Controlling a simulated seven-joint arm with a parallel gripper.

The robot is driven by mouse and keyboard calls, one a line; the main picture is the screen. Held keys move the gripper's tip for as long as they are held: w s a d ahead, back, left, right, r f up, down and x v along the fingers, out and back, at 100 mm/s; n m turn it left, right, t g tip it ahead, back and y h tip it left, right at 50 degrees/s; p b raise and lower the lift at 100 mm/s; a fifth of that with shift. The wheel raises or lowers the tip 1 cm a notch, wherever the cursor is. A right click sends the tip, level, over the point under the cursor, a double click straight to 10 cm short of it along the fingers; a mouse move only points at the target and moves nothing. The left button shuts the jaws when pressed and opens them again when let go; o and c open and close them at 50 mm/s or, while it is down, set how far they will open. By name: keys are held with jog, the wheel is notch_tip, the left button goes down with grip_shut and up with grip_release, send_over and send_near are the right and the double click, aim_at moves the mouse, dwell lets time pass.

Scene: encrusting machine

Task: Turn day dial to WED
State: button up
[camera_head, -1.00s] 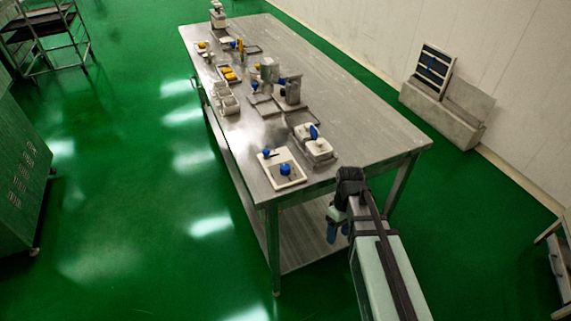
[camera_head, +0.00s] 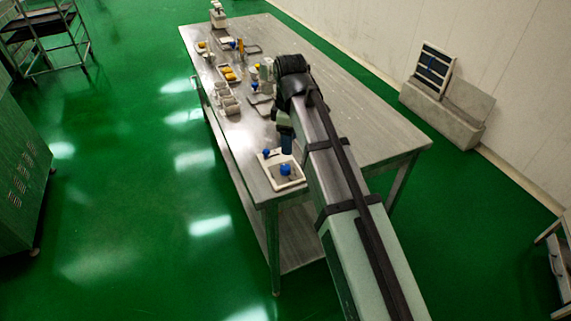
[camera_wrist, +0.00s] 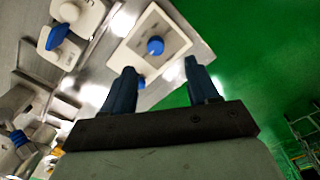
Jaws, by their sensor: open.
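A white square panel (camera_head: 290,182) lies at the near left corner of the table. Any day lettering is too small to read. My gripper (camera_head: 286,145) is open and empty, above the table by the panel's far side; its fingers (camera_wrist: 160,66) are spread apart.
The metal table (camera_head: 380,135) is clear on its right. A yellow-filled tray (camera_head: 229,73) and white containers (camera_head: 228,103) stand farther back.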

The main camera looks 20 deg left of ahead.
aim_at(285, 167)
jog(key=shift+n, duration=0.3)
jog(key=f, duration=0.3)
jog(key=a+f, duration=0.1)
jog(key=f, duration=0.3)
jog(key=w+f, duration=0.1)
jog(key=f, duration=0.3)
jog(key=shift+a+f, duration=0.25)
jog(key=c, duration=1)
jog(key=shift+c, duration=0.2)
